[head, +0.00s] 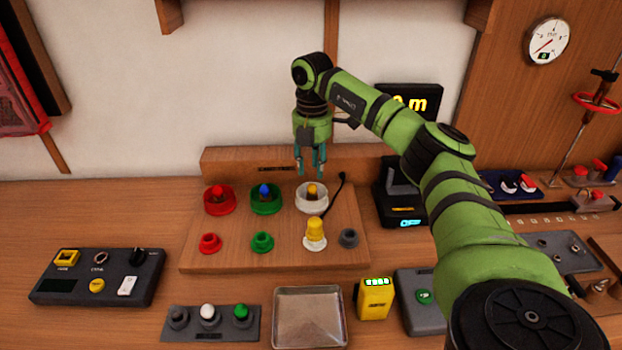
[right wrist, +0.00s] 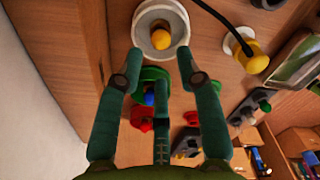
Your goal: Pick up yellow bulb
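A small yellow bulb (head: 312,190) sits inside a white ring socket (head: 300,204) at the right of the back row on a wooden board (head: 285,250). In the right wrist view the yellow bulb (right wrist: 160,40) shows in the white ring (right wrist: 178,22). My right gripper (head: 311,170) points down just above and behind this socket, its fingers apart and empty. In the right wrist view the fingers (right wrist: 160,65) spread below the ring, not touching the bulb. A larger yellow cap (head: 315,228) on a white base stands in front. My left gripper is out of view.
A red bulb socket (head: 219,200) and a green socket with a blue bulb (head: 265,198) stand left of the white one. A black cord (head: 335,195) runs beside it. A metal tray (head: 309,318) and yellow meter (head: 374,298) lie in front.

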